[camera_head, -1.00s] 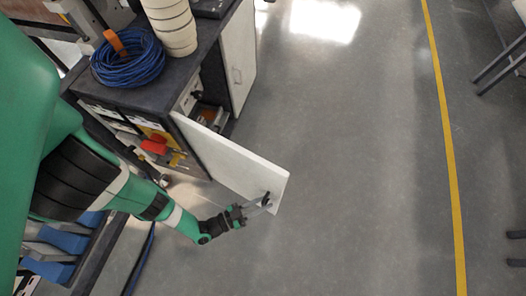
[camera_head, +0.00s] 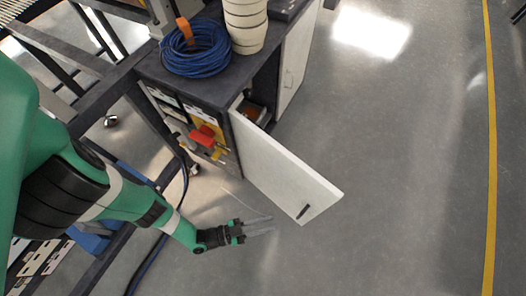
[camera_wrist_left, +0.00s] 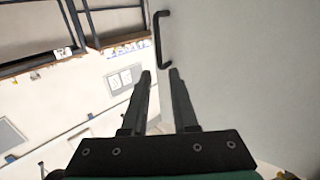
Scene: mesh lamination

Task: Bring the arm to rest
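My left gripper (camera_head: 273,223) is in the head view, at the end of my green arm, over the bare floor. Its two fingers are apart with nothing between them. The left wrist view also shows the gripper (camera_wrist_left: 160,73) open and empty. The white cabinet door (camera_head: 285,174) stands swung open, with a black handle (camera_head: 304,211) near its outer end. The gripper is to the left of the handle, apart from it. In the left wrist view the handle (camera_wrist_left: 158,40) is beyond the fingertips on the pale door face (camera_wrist_left: 240,70). My right gripper is not in view.
The dark-topped cabinet (camera_head: 165,77) carries a blue cable coil (camera_head: 195,55) and a stack of cream rolls (camera_head: 246,25). A red item (camera_head: 201,137) is at its front. Open grey floor (camera_head: 400,180) lies to the right, with a yellow line (camera_head: 491,150).

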